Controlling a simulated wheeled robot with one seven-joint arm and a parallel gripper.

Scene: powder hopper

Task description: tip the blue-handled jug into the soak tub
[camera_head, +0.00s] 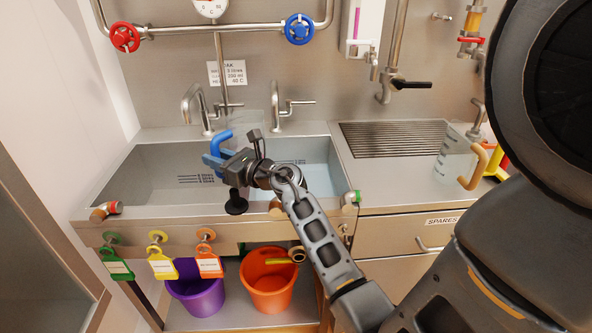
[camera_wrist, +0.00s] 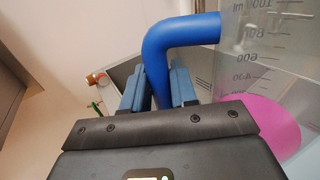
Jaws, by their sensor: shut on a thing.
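The blue-handled jug is clear, with its blue handle (camera_head: 222,138) above the divider between the two sink basins. My gripper (camera_head: 217,160) is shut on the handle. In the wrist view, the gripper's fingers (camera_wrist: 160,88) sit either side of the blue handle (camera_wrist: 165,45), and the clear jug wall (camera_wrist: 262,50) with its ml scale is at right. A magenta area (camera_wrist: 260,120) shows through the wall's lower part; I cannot tell its level. The left basin (camera_head: 150,170) and right basin (camera_head: 318,160) both carry litre marks.
Two taps (camera_head: 195,105) (camera_head: 280,108) stand behind the basins. A clear jug with an orange-yellow handle (camera_head: 472,168) stands on the right counter beside a ribbed drainer (camera_head: 395,138). Purple (camera_head: 198,297) and orange (camera_head: 268,285) buckets are below. Coloured tags (camera_head: 162,263) hang from the sink front.

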